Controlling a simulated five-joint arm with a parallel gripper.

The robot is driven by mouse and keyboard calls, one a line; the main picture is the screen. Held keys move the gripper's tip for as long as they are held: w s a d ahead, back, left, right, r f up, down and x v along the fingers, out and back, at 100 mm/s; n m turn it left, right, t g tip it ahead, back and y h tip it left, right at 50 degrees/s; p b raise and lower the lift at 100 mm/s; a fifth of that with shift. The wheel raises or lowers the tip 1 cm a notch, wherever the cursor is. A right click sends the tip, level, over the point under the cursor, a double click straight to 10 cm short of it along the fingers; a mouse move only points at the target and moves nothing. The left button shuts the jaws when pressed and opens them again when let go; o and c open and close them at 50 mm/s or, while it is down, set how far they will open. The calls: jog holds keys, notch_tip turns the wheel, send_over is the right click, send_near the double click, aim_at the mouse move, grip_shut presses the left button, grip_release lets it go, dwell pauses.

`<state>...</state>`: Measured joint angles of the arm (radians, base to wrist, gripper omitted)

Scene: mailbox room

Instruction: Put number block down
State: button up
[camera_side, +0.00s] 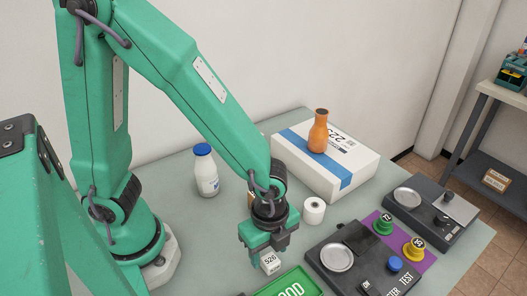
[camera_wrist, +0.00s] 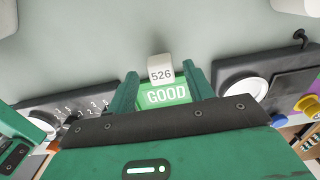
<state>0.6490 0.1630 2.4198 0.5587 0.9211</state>
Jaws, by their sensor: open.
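The number block is a small white block marked 526 (camera_side: 270,262). In the side view it is at the tips of my gripper (camera_side: 268,250), just behind the green tray marked GOOD (camera_side: 288,287). In the wrist view the block (camera_wrist: 160,70) shows between and slightly beyond the two green fingers of my gripper (camera_wrist: 164,82). The fingers are open, with space on both sides of the block. The GOOD tray (camera_wrist: 172,97) shows between the fingers below the block. I cannot tell whether the block rests on the table or the tray edge.
A dark tester device (camera_side: 350,262) with a round pan stands right of the tray. A white box (camera_side: 300,165) with an orange bottle (camera_side: 318,132) is behind. A white bottle (camera_side: 206,172) and a paper roll (camera_side: 314,211) stand nearby. Another device (camera_side: 432,212) is far right.

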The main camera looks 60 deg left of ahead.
aim_at(268, 257)
notch_tip(268, 257, up, 9)
dwell(0.5)
jog(key=shift+r, duration=0.1)
dwell(0.4)
jog(key=a+r+n+t, duration=0.2)
jog(key=a+r+n, duration=0.3)
jog(key=a+n, duration=0.3)
jog(key=a+r+n+t, duration=0.3)
jog(key=a+r+n, duration=0.3)
jog(key=a+n, duration=0.3)
jog(key=shift+s+a+n+t, duration=0.25)
jog(key=shift+s+n+t, duration=0.05)
jog(key=shift+n, duration=0.2)
